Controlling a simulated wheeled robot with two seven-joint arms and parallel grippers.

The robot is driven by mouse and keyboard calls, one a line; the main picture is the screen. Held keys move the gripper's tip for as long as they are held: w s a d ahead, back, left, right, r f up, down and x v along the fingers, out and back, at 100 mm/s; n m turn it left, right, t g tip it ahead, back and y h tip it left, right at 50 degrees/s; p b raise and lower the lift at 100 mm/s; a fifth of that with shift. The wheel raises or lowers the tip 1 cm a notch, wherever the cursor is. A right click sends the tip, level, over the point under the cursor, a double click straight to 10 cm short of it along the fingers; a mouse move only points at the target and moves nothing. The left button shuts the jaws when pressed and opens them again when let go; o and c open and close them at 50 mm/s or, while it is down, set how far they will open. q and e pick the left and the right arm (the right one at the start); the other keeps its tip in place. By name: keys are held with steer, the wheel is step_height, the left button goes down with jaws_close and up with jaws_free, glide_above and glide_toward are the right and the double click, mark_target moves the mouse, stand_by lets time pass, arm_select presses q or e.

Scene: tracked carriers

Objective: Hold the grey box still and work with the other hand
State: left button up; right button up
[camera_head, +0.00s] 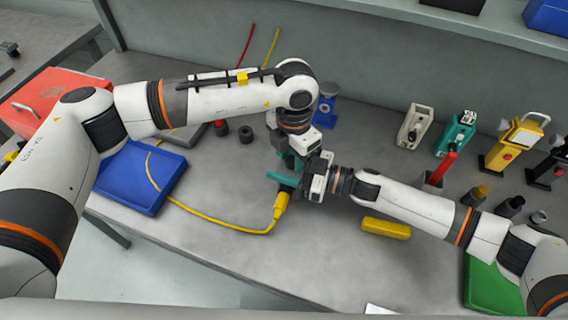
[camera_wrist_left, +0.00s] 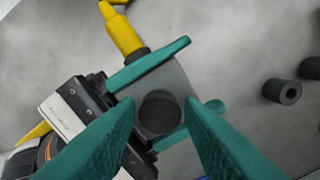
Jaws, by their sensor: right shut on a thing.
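The grey box (camera_wrist_left: 176,78) shows in the left wrist view, with a dark round part on its facing side. In the head view the grippers mostly hide it. My right gripper (camera_head: 287,179) is shut on the box; its teal fingers run along opposite sides, as the left wrist view also shows (camera_wrist_left: 178,88). My left gripper (camera_head: 291,158) is open over the box, its fingertips to either side of the dark round part. A yellow plug (camera_head: 281,203) on a yellow cable lies against the near right finger; whether it enters the box is hidden.
The yellow cable (camera_head: 220,222) crosses the bench from that tray. A yellow block (camera_head: 386,228) lies front right. Several upright devices, including a yellow one (camera_head: 515,144), line the back right. The front middle is clear.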

arm_select(q)
steer(key=c, duration=0.5)
steer(key=shift+o, duration=0.2)
steer(key=m, duration=0.6)
steer(key=shift+m, duration=0.4)
steer(key=m, duration=0.3)
steer(key=m, duration=0.4)
steer(key=o, duration=0.5)
steer(key=shift+m, duration=0.5)
steer(key=o, duration=0.4)
steer(key=shift+r, duration=0.1)
